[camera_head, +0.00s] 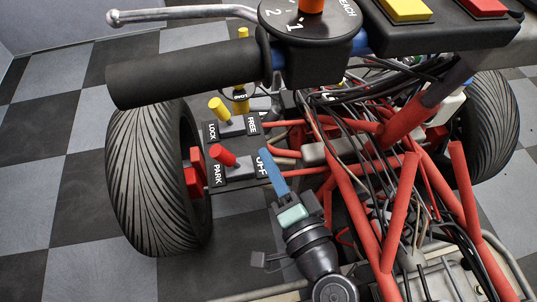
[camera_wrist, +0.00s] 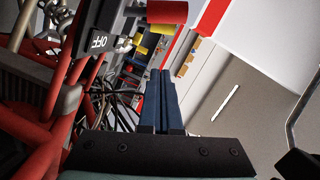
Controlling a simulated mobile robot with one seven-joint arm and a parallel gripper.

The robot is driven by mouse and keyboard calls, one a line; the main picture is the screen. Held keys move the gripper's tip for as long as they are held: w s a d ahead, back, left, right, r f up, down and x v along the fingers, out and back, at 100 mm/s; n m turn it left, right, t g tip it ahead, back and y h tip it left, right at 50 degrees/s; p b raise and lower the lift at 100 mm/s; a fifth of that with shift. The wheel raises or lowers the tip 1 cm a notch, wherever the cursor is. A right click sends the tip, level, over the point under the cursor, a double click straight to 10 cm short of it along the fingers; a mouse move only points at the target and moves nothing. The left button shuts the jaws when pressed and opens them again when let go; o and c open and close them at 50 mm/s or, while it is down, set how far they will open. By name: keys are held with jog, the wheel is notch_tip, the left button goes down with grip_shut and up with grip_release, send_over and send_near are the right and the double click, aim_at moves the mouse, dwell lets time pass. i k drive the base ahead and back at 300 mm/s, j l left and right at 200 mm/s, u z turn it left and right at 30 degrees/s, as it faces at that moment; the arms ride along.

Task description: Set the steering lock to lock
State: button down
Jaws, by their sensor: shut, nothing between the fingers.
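The steering lock is likely the yellow lever (camera_head: 219,110) between the LOCK label (camera_head: 212,131) and the FREE label (camera_head: 252,124). In the picture it leans up and left, toward the LOCK side; I cannot tell its exact setting. A yellow piece shows in the wrist view (camera_wrist: 167,29), partly behind a red knob. My gripper (camera_head: 264,152) has blue fingers, shut and empty, in front of the OFF label and to the lower right of the yellow lever. In the wrist view the fingertips (camera_wrist: 161,72) point toward the red knob, apart from the yellow piece.
A red lever (camera_head: 223,155) stands close by, between the PARK label (camera_head: 217,174) and the OFF label (camera_wrist: 99,40). Another yellow lever (camera_head: 240,100) is behind. A black handlebar grip (camera_head: 185,72) passes above. The tyre (camera_head: 155,180) is left; red frame tubes (camera_head: 355,190) and cables crowd the right.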

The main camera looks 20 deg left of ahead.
aim_at(216, 105)
jog(key=k, duration=1)
